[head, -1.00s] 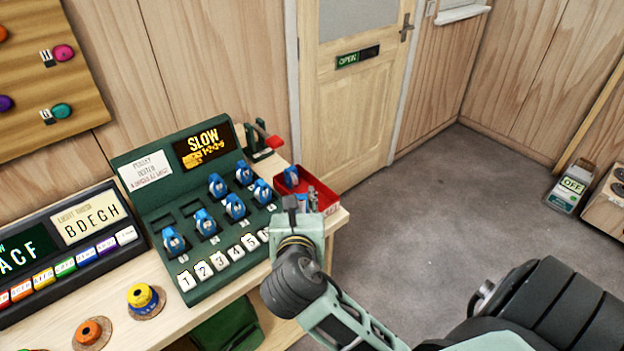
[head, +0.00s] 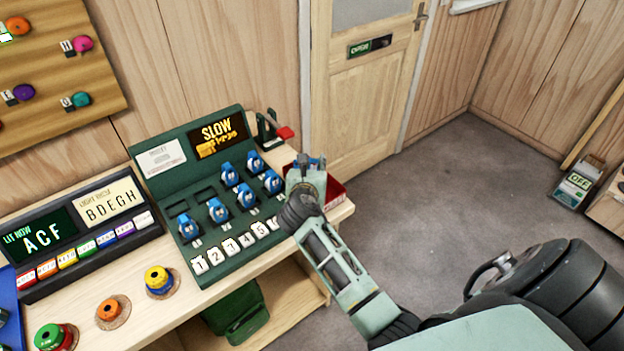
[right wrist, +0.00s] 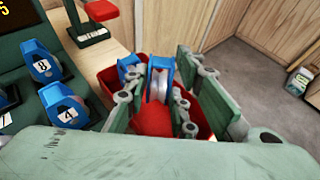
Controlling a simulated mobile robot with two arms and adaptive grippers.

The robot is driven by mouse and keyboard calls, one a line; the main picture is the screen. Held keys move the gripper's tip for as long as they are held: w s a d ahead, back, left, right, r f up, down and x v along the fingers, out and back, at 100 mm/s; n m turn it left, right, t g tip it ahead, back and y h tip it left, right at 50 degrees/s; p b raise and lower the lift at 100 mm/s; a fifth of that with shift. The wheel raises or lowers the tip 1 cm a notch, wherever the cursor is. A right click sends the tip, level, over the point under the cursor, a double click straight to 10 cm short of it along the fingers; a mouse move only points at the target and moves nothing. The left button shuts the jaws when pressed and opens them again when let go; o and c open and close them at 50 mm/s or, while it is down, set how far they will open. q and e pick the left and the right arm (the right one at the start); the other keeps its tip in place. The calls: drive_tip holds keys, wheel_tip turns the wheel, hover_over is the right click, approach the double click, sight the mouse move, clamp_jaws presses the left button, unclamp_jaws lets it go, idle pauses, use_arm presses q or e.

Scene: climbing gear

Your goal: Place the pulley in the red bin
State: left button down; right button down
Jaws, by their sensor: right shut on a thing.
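My right gripper (head: 309,163) is over the red bin (head: 336,189) at the right end of the bench, hiding much of it. In the right wrist view its fingers (right wrist: 155,96) are shut on a blue pulley (right wrist: 158,76) with a silvery wheel. The held pulley is over the red bin (right wrist: 107,82); I cannot tell whether it touches the bin floor. Another blue piece, apparently a pulley (right wrist: 128,66), shows in the bin just left of it. Several blue pulleys (head: 246,195) sit on the green tester. My left gripper is not in view.
The green tester (head: 163,190) stands just left of the bin, its display reading SLOW. A red-handled clamp-like device (head: 272,131) stands behind the bin. Coloured spools (head: 158,280) stand at the front left. Open floor (head: 430,190) lies right of the bench.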

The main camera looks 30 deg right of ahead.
drive_tip(key=shift+w+f, duration=0.15)
drive_tip(key=shift+f, duration=1.95)
drive_tip(key=shift+f, duration=0.15)
drive_tip(key=c, duration=1.5)
unclamp_jaws()
drive_tip(key=shift+s+a+r, duration=0.15)
drive_tip(key=shift+s+r, duration=0.05)
drive_tip(key=shift+r, duration=0.05)
drive_tip(key=v, duration=1.1)
drive_tip(key=shift+s+a+r, duration=0.15)
drive_tip(key=shift+s, duration=0.1)
